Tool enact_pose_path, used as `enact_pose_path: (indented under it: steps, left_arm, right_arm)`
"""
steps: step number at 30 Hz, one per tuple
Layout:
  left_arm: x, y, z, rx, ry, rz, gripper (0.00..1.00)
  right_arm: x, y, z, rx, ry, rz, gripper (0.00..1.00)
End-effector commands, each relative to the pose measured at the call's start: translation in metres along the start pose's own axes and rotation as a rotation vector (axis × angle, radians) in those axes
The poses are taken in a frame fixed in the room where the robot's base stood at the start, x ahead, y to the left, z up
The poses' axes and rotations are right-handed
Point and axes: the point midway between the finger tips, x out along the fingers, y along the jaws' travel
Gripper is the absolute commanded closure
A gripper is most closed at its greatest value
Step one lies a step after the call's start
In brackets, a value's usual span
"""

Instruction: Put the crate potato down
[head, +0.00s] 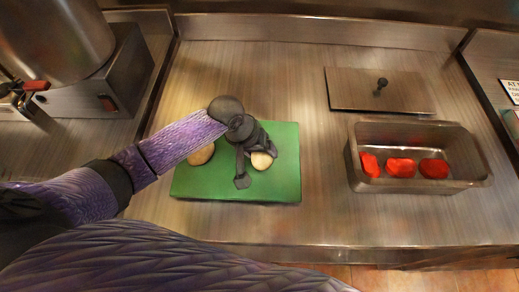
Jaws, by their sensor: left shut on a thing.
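My left gripper (254,172) is over the right half of the green board (223,187). It is shut on a pale potato (262,161), which shows between and beside its dark fingers. The potato is at or just above the board; I cannot tell whether it touches it. A second pale potato (201,154) lies on the board's left side, partly hidden behind my purple forearm. My right gripper is not in view.
A metal pan (418,187) with several red pieces (401,168) stands at the right. A flat metal lid (376,90) with a dark knob lies behind it. A large metal pot (57,38) is at the upper left. The steel counter between board and pan is clear.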

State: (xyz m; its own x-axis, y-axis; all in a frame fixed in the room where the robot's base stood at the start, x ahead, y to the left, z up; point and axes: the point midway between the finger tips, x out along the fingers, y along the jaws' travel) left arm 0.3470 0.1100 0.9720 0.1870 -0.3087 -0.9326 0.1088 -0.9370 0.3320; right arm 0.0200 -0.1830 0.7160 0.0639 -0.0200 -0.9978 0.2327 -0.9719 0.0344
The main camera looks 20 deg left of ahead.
Motion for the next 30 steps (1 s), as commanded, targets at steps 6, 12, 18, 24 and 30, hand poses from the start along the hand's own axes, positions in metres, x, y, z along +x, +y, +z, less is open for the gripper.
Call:
enact_pose_path:
  steps: [6,12,18,24,30]
  left_arm:
    - [0.004,-0.001,0.001,-0.001,0.000,0.000,0.95]
    - [0.011,-0.004,0.003,-0.001,-0.007,-0.002,0.95]
    - [0.013,-0.005,0.006,-0.002,-0.014,-0.006,0.00]
    - [-0.009,-0.002,0.004,-0.003,-0.013,-0.008,0.00]
    - [-0.071,0.000,0.001,0.000,-0.005,-0.005,0.00]
  right_arm:
    - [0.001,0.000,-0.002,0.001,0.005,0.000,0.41]
    - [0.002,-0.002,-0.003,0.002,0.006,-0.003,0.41]
    - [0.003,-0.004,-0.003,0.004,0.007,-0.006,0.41]
    - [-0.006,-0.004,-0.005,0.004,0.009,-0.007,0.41]
    - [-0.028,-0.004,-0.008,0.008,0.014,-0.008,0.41]
